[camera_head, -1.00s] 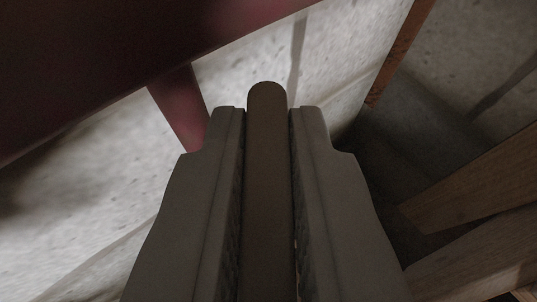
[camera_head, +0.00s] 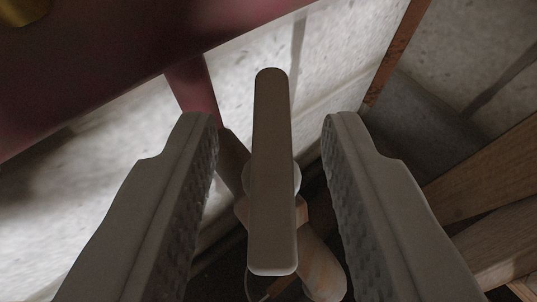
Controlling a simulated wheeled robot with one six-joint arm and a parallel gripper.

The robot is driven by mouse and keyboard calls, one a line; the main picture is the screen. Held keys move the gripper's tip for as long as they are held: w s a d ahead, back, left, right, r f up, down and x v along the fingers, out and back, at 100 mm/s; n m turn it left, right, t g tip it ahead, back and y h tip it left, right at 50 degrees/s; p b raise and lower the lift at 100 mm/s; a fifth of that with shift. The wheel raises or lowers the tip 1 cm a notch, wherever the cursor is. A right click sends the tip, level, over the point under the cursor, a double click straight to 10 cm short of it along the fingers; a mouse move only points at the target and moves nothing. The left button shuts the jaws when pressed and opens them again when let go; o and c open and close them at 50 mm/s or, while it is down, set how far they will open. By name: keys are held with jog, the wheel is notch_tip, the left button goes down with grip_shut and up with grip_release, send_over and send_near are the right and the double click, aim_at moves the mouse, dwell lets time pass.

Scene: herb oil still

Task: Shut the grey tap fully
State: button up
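The grey tap's lever handle (camera_head: 271,180) is a long flat bar with rounded ends. It stands upright in the picture, in the middle of the camera view. Part of the tap's body (camera_head: 233,160) shows behind it, with a pale round hub mostly hidden by the lever. A copper-brown pipe piece (camera_head: 322,270) shows below. My gripper (camera_head: 270,125) is open, with one ridged finger on each side of the lever. Clear gaps show between both fingers and the lever, so it is not held.
A dark red body (camera_head: 110,70) with a red leg (camera_head: 193,88) fills the upper left. A grey rounded shape (camera_head: 425,120) and wooden beams (camera_head: 490,190) stand at the right. A pale speckled surface (camera_head: 330,55) lies behind.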

jog(key=v, duration=1.5)
jog(key=shift+s, duration=0.3)
jog(key=shift+r, duration=0.15)
jog(key=x, duration=1.5)
jog(key=shift+w+f, duration=0.1)
jog(key=shift+f, duration=0.4)
grip_shut()
